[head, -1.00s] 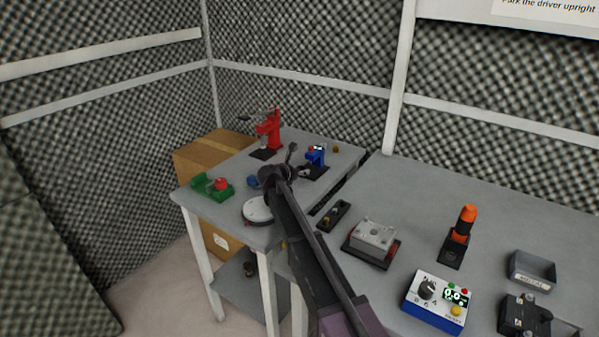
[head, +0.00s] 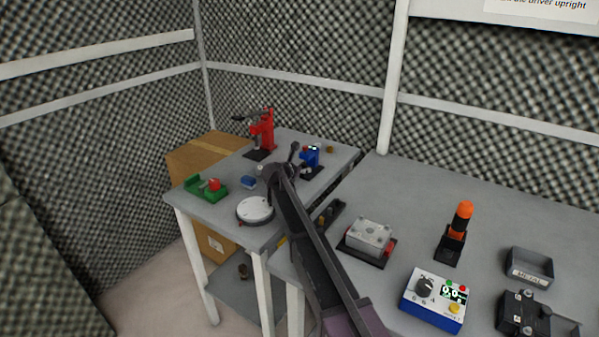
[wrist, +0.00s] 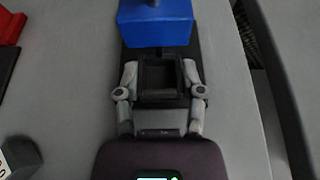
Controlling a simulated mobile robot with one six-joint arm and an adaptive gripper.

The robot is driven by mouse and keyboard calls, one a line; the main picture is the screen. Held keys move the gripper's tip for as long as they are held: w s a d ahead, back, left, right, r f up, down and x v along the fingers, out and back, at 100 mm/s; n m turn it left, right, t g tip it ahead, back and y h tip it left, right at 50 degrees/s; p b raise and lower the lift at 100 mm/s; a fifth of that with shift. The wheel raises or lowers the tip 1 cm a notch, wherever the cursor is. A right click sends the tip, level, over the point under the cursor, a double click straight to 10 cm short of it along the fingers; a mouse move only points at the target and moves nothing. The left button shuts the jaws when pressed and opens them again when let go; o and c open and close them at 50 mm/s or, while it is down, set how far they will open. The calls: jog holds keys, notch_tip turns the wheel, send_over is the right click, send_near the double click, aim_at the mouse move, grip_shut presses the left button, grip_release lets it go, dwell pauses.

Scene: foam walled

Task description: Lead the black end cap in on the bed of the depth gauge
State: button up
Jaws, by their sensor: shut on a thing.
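The depth gauge (head: 311,155) is a blue block on a black bed, on the far left table. In the wrist view its blue body (wrist: 155,27) stands just ahead of my gripper (wrist: 160,76). My gripper is shut on the black end cap (wrist: 158,78), a dark squarish piece with a hollow facing the camera. The cap is over the gauge's dark bed, close in front of the blue body. Black on black, I cannot tell whether it touches the bed. In the head view my arm hides the cap and most of my gripper.
A green fixture (head: 207,189), a small blue block (head: 248,182) and a white round dial (head: 255,209) are to the left. A gap separates this table from the right one, which holds a grey box fixture (head: 370,235).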

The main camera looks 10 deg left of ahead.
jog(key=shift+w+d, duration=0.3)
jog(key=shift+w, duration=0.45)
jog(key=o, duration=1.1)
jog(key=shift+o, duration=0.2)
jog(key=shift+s, duration=0.15)
